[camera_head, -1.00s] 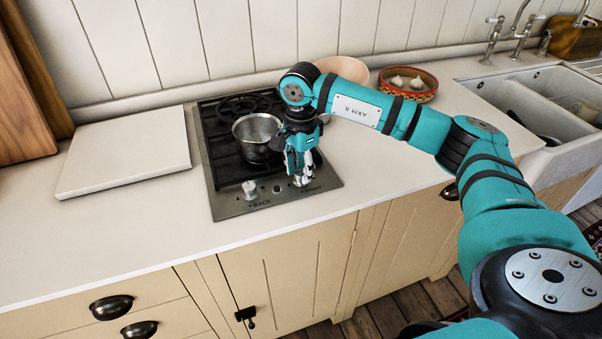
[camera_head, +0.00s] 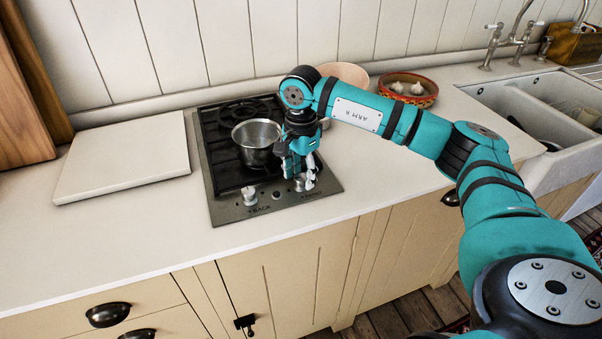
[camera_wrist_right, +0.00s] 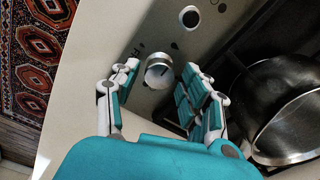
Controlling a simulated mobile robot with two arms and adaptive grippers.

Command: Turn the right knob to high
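The right knob (camera_wrist_right: 158,72) is a round silver knob on the stove's front panel. In the wrist view it sits between the fingers of my right gripper (camera_wrist_right: 161,82), with a visible gap on both sides. The fingers are open and point down at the panel. In the head view the right gripper (camera_head: 298,178) is over the right end of the panel and partly hides the right knob. I cannot read the knob's setting. My left gripper is not in view.
A metal pot (camera_head: 257,137) stands on the stove (camera_head: 223,170) just behind the gripper. A pale board (camera_head: 125,160) lies to the left. A bowl with garlic (camera_head: 424,100) and a sink (camera_head: 555,130) are to the right. The counter's front edge is close.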

